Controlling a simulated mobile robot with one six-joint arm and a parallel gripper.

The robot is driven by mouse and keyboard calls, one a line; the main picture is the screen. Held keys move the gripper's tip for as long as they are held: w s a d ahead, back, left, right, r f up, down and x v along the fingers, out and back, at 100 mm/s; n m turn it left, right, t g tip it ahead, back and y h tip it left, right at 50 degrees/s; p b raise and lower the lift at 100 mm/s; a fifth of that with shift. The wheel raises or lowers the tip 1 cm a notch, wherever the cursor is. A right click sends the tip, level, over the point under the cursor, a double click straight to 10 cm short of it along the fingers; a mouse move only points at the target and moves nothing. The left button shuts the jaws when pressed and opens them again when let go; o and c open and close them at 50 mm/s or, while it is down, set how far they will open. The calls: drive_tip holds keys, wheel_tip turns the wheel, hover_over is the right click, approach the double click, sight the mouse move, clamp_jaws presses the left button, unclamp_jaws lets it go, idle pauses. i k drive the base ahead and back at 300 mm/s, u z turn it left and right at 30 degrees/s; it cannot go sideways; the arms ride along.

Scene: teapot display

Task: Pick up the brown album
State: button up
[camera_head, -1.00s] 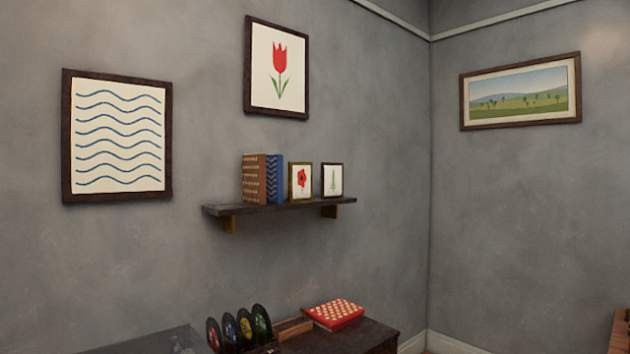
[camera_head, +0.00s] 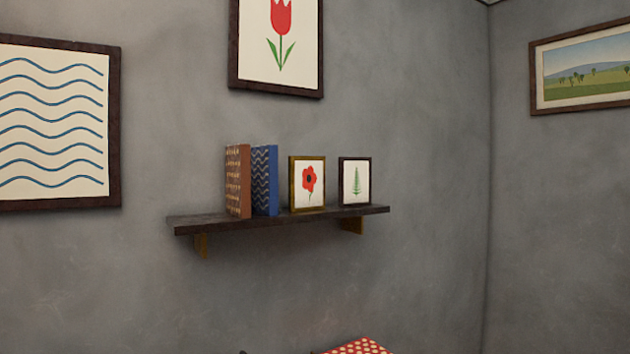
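The brown album (camera_head: 238,181) stands upright at the left part of a dark wall shelf (camera_head: 350,211). Its cover has a pale pattern. A blue album (camera_head: 265,181) with a zigzag pattern stands upright close to its right side. My gripper does not show in this view, so where it is and whether it is open cannot be seen.
A gold-framed red flower picture (camera_head: 308,184) and a dark-framed fern picture (camera_head: 355,182) stand on the shelf to the right. Wave (camera_head: 52,122), tulip (camera_head: 280,48) and landscape (camera_head: 585,68) pictures hang on the walls. A red spotted box (camera_head: 360,347) shows at the bottom edge.

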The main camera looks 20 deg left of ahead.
sight(238, 156)
drive_tip(key=u, duration=0.6)
drive_tip(key=i, duration=1.15)
drive_tip(key=u, duration=0.75)
drive_tip(key=i, duration=0.25)
drive_tip(key=u, duration=0.3)
drive_tip(key=k, duration=0.7)
drive_tip(key=u, duration=0.2)
drive_tip(key=i, duration=0.75)
drive_tip(key=z, duration=0.05)
